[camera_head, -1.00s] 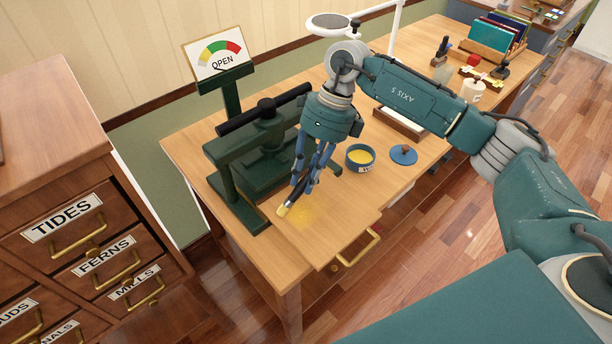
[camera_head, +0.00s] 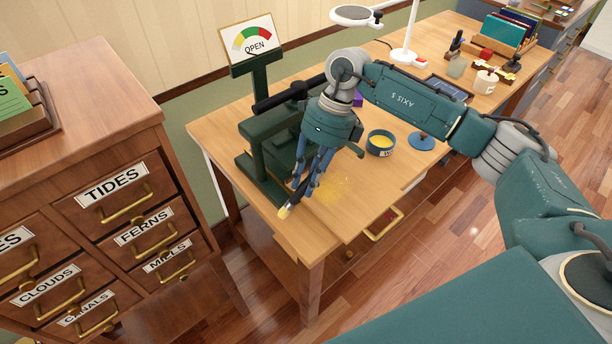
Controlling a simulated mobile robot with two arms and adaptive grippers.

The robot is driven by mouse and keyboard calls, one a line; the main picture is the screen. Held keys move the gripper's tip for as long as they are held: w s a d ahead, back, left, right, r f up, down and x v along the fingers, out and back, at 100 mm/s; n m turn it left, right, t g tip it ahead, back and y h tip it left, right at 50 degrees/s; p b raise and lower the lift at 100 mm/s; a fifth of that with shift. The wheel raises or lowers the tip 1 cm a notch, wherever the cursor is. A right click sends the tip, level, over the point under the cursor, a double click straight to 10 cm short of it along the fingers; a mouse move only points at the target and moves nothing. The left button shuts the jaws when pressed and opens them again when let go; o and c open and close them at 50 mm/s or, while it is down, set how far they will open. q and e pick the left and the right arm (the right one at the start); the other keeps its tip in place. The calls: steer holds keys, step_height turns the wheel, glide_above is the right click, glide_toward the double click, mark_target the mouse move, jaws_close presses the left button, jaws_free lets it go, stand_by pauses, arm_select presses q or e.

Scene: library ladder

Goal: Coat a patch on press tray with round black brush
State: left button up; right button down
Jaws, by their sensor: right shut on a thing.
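My right gripper (camera_head: 308,183) is shut on the round black brush (camera_head: 297,205), which points down and left with a pale yellow tip (camera_head: 284,212). The tip shows over the left front part of the wooden desk (camera_head: 270,215); I cannot tell whether it touches. A faint speckled yellow patch (camera_head: 333,190) lies on the wood to the right of the brush. The dark green press (camera_head: 262,165) stands behind, partly hidden by my gripper. I cannot clearly tell a separate press tray from the wooden surface. My left gripper is not in view.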

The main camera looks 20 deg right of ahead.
steer(key=r, duration=0.2)
steer(key=r+p, duration=0.1)
steer(key=r, duration=0.4)
steer(key=shift+w+d+r+p, duration=0.1)
steer(key=shift+d+r+p, duration=0.2)
steer(key=shift+r+p, duration=0.1)
steer(key=shift+a+r+p, duration=0.1)
steer(key=shift+r+p, duration=0.35)
steer(key=shift+r, duration=0.3)
steer(key=shift+r+p, duration=0.5)
steer(key=shift+r, duration=0.35)
